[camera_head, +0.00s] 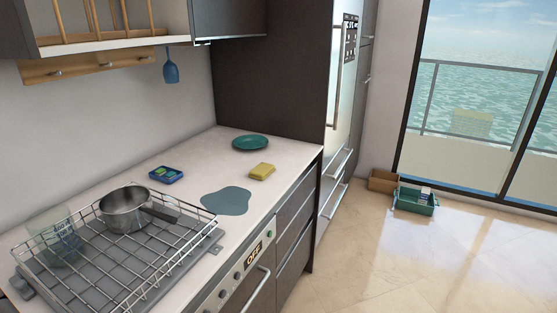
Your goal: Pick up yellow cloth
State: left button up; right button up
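A small yellow block-like item (262,171), which looks like the folded yellow cloth, lies on the white countertop (225,150) near its front edge. It sits between a green plate and a blue-grey puddle-shaped patch. Nothing covers it. Neither of my grippers shows in the head view.
A teal plate (250,142) and a blue tray (165,175) with small items rest on the counter. A blue-grey flat patch (226,201) lies nearby. A wire rack (150,262) holds a metal pot (125,212). A green crate (414,201) stands on the open floor.

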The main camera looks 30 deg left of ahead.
aim_at(262, 171)
jog(key=i, duration=0.95)
jog(key=i+l+u, duration=0.1)
jog(key=i, duration=0.85)
jog(key=i+l+u, duration=0.1)
jog(key=i, duration=0.85)
jog(key=i+u, duration=0.1)
jog(key=u, duration=1.5)
